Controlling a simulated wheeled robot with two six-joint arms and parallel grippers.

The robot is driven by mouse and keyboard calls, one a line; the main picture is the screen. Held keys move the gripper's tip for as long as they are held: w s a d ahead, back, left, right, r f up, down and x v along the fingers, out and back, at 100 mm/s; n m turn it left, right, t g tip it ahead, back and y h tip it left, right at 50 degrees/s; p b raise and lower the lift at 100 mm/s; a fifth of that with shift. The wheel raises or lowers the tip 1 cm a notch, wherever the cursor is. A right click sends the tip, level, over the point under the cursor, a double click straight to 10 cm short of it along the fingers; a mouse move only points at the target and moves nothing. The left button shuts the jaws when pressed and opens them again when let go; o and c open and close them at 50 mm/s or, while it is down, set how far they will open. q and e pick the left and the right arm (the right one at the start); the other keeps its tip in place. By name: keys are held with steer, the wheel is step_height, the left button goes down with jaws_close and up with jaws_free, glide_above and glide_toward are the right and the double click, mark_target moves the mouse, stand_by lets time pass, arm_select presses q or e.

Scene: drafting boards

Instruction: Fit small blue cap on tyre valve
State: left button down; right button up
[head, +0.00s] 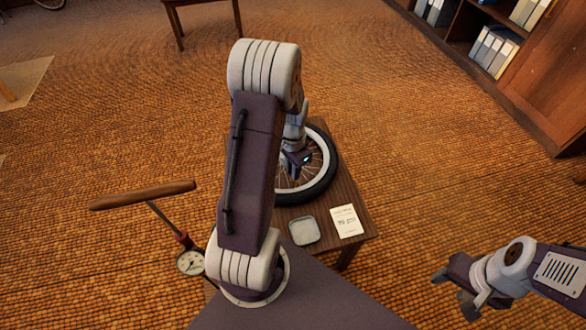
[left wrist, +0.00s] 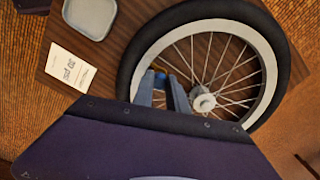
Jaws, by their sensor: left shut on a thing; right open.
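A wheel with a black tyre (head: 322,190) and pale rim lies flat on the small wooden table; it also fills much of the left wrist view (left wrist: 285,62). My left gripper (head: 301,166) is over the wheel's spokes. In the left wrist view its fingers (left wrist: 160,78) are closed on the small blue cap (left wrist: 160,75), just inside the rim's left part. The tyre valve is too small to make out clearly there, so I cannot tell whether the cap touches it. My right gripper (head: 456,289) is open and empty, off the table at lower right.
On the table (head: 358,241) sit a shallow grey tray (head: 304,231) and a printed card (head: 346,221). A pump with a wooden handle (head: 143,195) and round gauge (head: 190,262) stands at left. Shelves with binders (head: 492,50) are far right.

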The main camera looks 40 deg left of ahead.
arm_select(q)
steer(key=shift+f, duration=0.45)
steer(key=c, duration=1.3)
jaws_free()
steer(key=shift+o, duration=0.2)
steer(key=shift+r, duration=0.15)
step_height(320, 180, up, 9)
steer(key=p, duration=0.4)
steer(key=shift+d, duration=0.1)
